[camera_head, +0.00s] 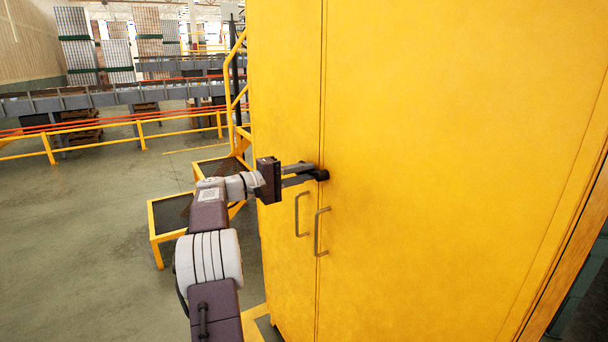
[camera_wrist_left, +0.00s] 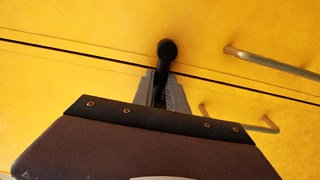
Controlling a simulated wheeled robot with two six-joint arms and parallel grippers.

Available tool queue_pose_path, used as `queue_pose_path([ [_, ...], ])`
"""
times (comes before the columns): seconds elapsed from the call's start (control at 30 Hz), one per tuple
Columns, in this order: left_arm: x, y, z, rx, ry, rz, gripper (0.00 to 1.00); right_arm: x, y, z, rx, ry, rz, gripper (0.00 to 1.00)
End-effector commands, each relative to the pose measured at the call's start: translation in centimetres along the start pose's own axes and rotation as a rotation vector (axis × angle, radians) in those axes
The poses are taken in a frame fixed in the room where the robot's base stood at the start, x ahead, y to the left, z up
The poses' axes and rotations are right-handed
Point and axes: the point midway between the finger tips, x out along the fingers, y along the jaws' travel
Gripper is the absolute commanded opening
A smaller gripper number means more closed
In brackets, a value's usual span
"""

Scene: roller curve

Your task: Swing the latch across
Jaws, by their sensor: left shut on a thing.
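A black latch (camera_head: 321,175) with a round pivot sits on the front of a tall yellow cabinet (camera_head: 440,120), beside the seam between its two doors. My left gripper (camera_head: 305,174) reaches in from the left and is shut on the latch. In the left wrist view the latch (camera_wrist_left: 166,52) shows its round head near the seam, and its bar runs down between the fingers of my left gripper (camera_wrist_left: 161,88). The fingers hide part of the bar. My right gripper is in neither view.
Two metal door handles, a left one (camera_head: 298,214) and a right one (camera_head: 317,232), hang below the latch, close to my gripper. Yellow-framed steps (camera_head: 165,228) stand left of the cabinet, behind my arm. Open grey floor (camera_head: 80,240) lies at the left.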

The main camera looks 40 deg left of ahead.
Motion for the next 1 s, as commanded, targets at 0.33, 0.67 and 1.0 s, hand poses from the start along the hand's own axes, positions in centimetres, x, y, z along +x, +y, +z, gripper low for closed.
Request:
queue_pose_path([
  [0.33,0.0,0.0,0.0,0.001,-0.001,-0.001,0.40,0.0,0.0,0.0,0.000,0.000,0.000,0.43],
  [0.67,-3.3,-0.2,-0.1,0.001,0.004,-0.001,0.40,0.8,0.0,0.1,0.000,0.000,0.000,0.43],
  [1.0,-8.9,-0.1,0.0,0.001,0.001,-0.001,0.40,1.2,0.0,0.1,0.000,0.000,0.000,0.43],
])
